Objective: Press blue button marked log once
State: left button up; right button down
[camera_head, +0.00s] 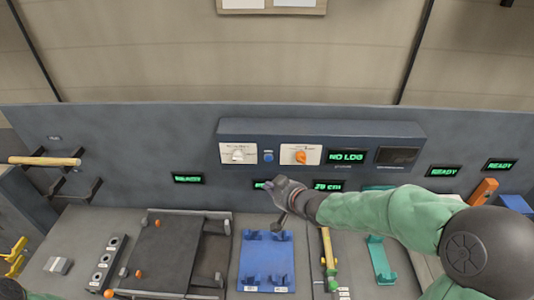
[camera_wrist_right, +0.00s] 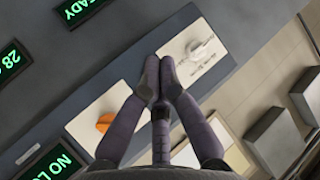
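The small blue button (camera_head: 268,156) sits on the dark control box (camera_head: 350,128) on the back panel, between a white-knob plate and an orange-knob plate. My right gripper (camera_head: 280,184) is just below it in the head view, in front of the panel. In the right wrist view its two fingertips (camera_wrist_right: 160,62) are together with nothing seen between them. They point at the strip between the two knob plates, and the button is hidden there. I cannot tell whether they touch the box. My left gripper is not seen.
The orange knob (camera_head: 301,157) and white knob (camera_head: 238,155) flank the button. A display (camera_head: 347,157) right of them reads "NO LOG". Below, the bench holds a blue cradle (camera_head: 266,262), a dark plate (camera_head: 165,255) and a green holder (camera_head: 380,258).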

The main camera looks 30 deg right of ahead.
aim_at(269, 159)
dwell(0.3)
jog(key=shift+w+d+p, duration=0.4)
jog(key=shift+w+d, duration=0.35)
jog(key=shift+w, duration=0.5)
jog(key=shift+w+d+p, duration=0.4)
jog(key=shift+w+d, duration=0.35)
jog(key=shift+w, duration=0.5)
jog(key=shift+w+d+p, duration=0.4)
jog(key=shift+w+d, duration=0.35)
jog(key=shift+w, duration=0.5)
jog(key=shift+w, duration=0.1)
jog(key=shift+w+d+p, duration=0.25)
jog(key=shift+p, duration=0.05)
jog(key=shift+w+d, duration=0.15)
jog(key=shift+w, duration=0.15)
jog(key=shift+s, duration=0.1)
jog(key=shift+s+a, duration=0.4)
jog(key=shift+s, duration=0.2)
